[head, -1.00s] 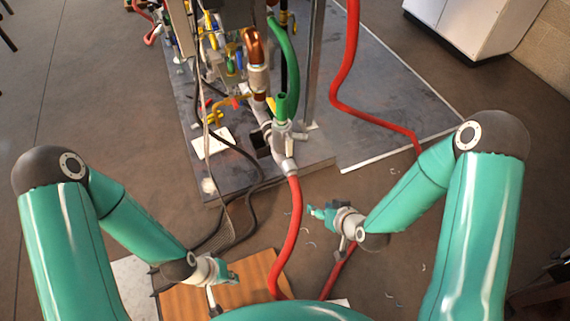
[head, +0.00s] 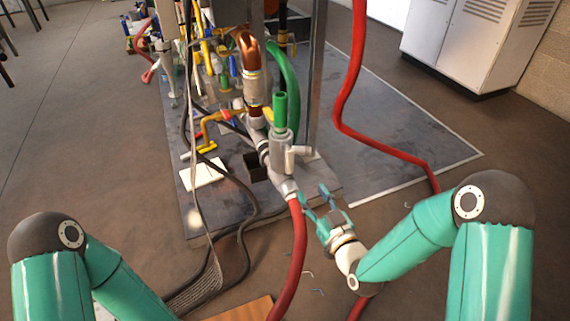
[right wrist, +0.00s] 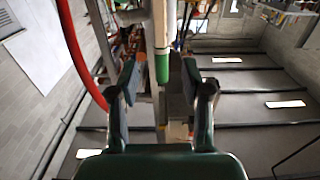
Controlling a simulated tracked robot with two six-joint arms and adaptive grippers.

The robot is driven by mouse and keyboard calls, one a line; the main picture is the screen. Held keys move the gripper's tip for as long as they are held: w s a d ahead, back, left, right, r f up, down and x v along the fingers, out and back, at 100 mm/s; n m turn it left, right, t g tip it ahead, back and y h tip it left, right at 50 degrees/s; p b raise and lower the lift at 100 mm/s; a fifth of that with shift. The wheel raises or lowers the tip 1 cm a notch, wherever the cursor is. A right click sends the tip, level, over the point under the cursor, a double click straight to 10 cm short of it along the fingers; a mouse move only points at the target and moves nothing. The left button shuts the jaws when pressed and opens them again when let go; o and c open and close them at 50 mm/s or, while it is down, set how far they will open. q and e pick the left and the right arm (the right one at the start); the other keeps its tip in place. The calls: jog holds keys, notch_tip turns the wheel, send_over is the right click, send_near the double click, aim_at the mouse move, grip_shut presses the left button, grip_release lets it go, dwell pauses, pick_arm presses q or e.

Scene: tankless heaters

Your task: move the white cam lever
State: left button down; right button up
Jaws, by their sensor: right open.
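The white cam lever (head: 290,160) stands against the side of a grey hose coupling (head: 277,152), below a green stub (head: 280,108). In the right wrist view a pale strip, probably the lever (right wrist: 160,28), runs down to the green stub (right wrist: 162,67). My right gripper (head: 316,197) is open, just below and to the right of the coupling in the head view, with its fingers pointing toward it. In the right wrist view my two fingers (right wrist: 160,85) stand apart on either side of the green stub, holding nothing. My left gripper is out of view.
A red hose (head: 297,245) hangs from the coupling, left of my right gripper. Another red hose (head: 350,95) runs behind on the right. Copper pipe (head: 249,52) and a metal post (head: 317,75) stand close by. Floor to the right is fairly clear.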

aim_at(290, 161)
jog(key=b+x, duration=0.3)
jog(key=x, duration=1.2)
jog(key=shift+s+f, duration=0.1)
